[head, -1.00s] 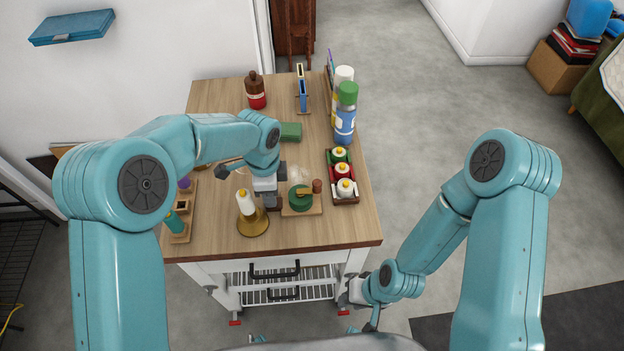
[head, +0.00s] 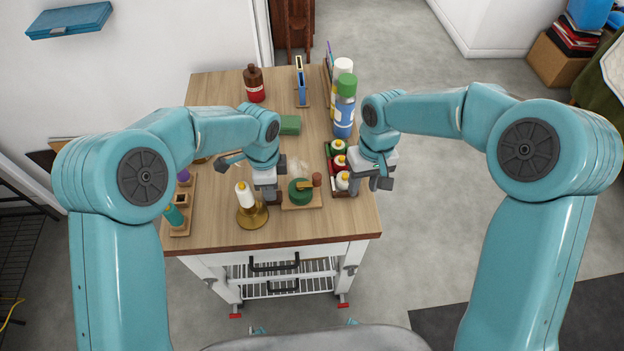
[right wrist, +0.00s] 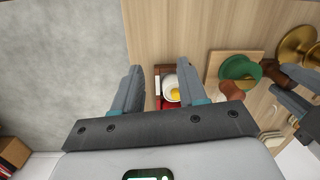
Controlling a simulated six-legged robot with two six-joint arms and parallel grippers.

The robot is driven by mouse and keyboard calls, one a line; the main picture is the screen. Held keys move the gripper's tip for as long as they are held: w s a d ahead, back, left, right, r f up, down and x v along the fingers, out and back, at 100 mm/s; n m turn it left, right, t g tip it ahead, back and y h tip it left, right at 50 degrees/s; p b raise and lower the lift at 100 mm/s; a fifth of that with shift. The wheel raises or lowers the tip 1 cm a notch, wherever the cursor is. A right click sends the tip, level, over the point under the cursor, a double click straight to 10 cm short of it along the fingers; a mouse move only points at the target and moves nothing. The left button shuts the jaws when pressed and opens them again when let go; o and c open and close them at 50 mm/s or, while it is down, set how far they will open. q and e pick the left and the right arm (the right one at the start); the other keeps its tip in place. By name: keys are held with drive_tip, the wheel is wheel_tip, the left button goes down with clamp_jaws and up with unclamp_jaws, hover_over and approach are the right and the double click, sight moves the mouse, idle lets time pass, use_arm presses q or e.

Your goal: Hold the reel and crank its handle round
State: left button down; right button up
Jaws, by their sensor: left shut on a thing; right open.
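The reel (head: 299,196) is a green drum on a square wooden base (head: 313,206) near the front of the table. Its brown handle knob (head: 317,179) stands at its right side. The reel also shows in the right wrist view (right wrist: 238,68). My left gripper (head: 272,197) is shut at the left side of the reel's base; the exact contact is partly hidden. My right gripper (head: 370,187) is open and empty, right of the reel over the table's right edge. In the right wrist view its fingers (right wrist: 160,90) are spread, with a bottle tray beneath them.
Spray cans (head: 345,105) stand behind the tray. Open floor lies right of the table.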

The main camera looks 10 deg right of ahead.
sight(317, 176)
drive_tip(key=w+a+r+n, duration=0.1)
drive_tip(key=a+r, duration=0.1)
drive_tip(key=a, duration=0.1)
drive_tip(key=w+a+r+n, duration=0.1)
drive_tip(key=a+r, duration=0.1)
drive_tip(key=a, duration=0.1)
drive_tip(key=w+a+r+n+t, duration=0.1)
drive_tip(key=a+r, duration=0.2)
drive_tip(key=a, duration=0.1)
drive_tip(key=shift+w+n+h, duration=0.3)
drive_tip(key=shift+n+h, duration=0.1)
drive_tip(key=shift+a+f, duration=0.1)
drive_tip(key=shift+f, duration=3.3)
drive_tip(key=m, duration=0.6)
drive_tip(key=shift+m, duration=0.4)
drive_tip(key=m, duration=0.7)
clamp_jaws()
